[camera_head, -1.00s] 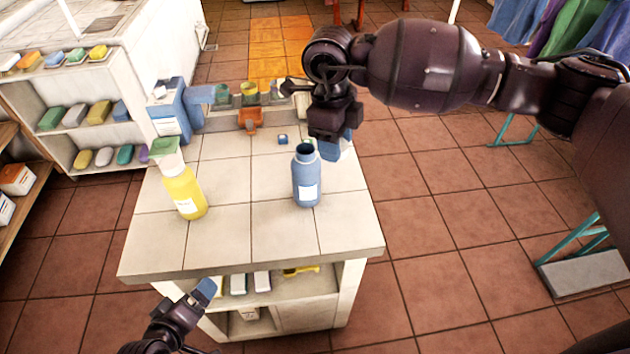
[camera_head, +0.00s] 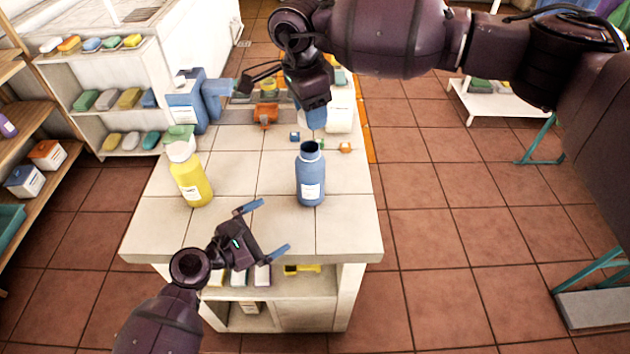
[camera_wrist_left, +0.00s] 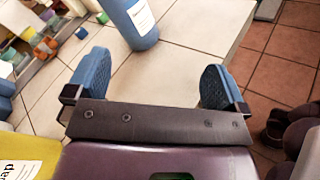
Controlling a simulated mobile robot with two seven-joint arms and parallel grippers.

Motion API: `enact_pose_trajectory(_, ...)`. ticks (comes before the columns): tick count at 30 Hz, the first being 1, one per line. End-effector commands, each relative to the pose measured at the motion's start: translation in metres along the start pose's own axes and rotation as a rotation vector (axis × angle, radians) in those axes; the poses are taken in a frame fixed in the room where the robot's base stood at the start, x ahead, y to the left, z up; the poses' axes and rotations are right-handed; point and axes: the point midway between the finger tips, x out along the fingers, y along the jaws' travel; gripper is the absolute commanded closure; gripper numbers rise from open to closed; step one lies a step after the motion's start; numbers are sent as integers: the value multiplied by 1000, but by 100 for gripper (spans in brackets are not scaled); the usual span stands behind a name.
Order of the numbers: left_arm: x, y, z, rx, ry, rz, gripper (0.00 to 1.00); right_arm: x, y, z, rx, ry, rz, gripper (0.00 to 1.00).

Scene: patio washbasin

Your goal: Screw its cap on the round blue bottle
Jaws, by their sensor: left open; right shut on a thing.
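The round blue bottle (camera_head: 311,183) stands upright on the tiled table with its dark mouth open. Its lower part also shows in the left wrist view (camera_wrist_left: 133,18). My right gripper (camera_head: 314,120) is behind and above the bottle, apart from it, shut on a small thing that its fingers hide. I cannot tell whether that is the cap. My left gripper (camera_head: 268,228) is open and empty over the table's front edge, in front and to the left of the bottle. A small blue piece (camera_head: 294,136) and a small orange piece (camera_head: 345,147) lie behind the bottle.
A yellow bottle (camera_head: 190,178) stands at the left of the table (camera_head: 240,222). A blue container (camera_head: 186,108), an orange item (camera_head: 265,115) and a white container (camera_head: 340,112) stand at the back. The tiles between the yellow and blue bottles are clear.

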Motion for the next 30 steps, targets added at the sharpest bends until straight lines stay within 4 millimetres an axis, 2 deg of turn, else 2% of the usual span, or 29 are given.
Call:
enact_pose_trajectory(6, 23, 27, -2, -350, -85, 95, 1, 0, 0, 1, -1, 0, -1, 73)
enact_pose_trajectory(10, 29, 36, -4, -468, -111, 123, 1, 0, 0, 0, -1, 0, -1, 73)
enact_pose_trajectory(24, 32, 39, -4, -511, -121, 135, 1, 0, 0, 0, 0, 0, -1, 73)
enact_pose_trajectory(30, 47, 42, -3, -510, -121, 134, 1, 0, 0, 0, 0, 0, -1, 73)
